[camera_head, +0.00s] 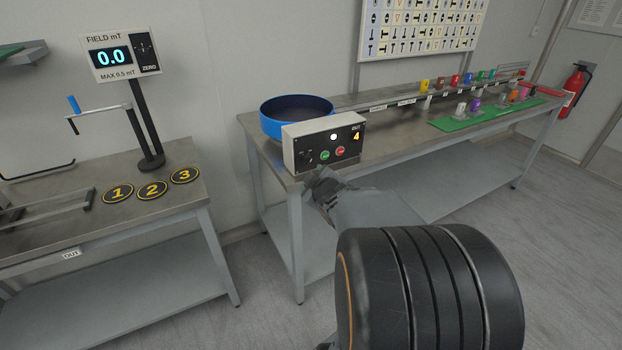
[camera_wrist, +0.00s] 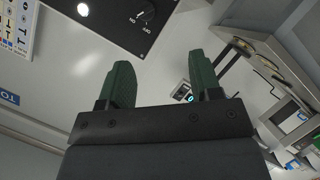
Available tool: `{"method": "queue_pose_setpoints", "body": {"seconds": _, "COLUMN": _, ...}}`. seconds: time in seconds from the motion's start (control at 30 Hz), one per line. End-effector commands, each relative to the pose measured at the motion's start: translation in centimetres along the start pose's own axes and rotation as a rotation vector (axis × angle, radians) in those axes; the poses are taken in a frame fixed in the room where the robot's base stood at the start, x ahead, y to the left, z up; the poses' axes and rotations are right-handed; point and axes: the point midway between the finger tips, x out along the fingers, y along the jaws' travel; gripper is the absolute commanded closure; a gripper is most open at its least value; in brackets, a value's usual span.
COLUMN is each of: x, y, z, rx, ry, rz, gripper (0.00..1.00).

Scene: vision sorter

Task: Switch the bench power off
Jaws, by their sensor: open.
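A grey control box (camera_head: 292,153) with a black front panel stands at the near left end of the right bench (camera_head: 373,148). My gripper (camera_head: 320,183) is just below and in front of the box. The wrist view shows its two green fingers apart and empty, my gripper (camera_wrist: 162,75) being open.
A blue round bin (camera_head: 278,126) stands behind the box. Colored pieces on green mats (camera_head: 480,116) lie farther along the bench. The left bench (camera_head: 100,225) holds a field meter (camera_head: 121,54) and numbered discs (camera_head: 152,190). Floor shows between the benches.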

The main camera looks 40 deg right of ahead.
Motion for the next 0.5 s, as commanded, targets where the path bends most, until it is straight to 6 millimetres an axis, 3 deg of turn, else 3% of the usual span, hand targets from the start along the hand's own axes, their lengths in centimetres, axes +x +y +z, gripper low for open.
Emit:
{"method": "queue_pose_setpoints", "body": {"seconds": 0.03, "x": 1.1, "y": -0.1, "z": 2.2, "rx": -0.047, "ry": 0.048, "rz": 0.032, "gripper": 0.42}}
{"method": "queue_pose_setpoints", "body": {"seconds": 0.2, "x": 2.0, "y": 0.8, "z": 4.7, "rx": -0.189, "ry": 0.228, "rz": 0.101, "gripper": 0.42}}
{"method": "queue_pose_setpoints", "body": {"seconds": 0.5, "x": 2.1, "y": 0.9, "z": 6.1, "rx": -0.285, "ry": 0.387, "rz": 0.146, "gripper": 0.42}}
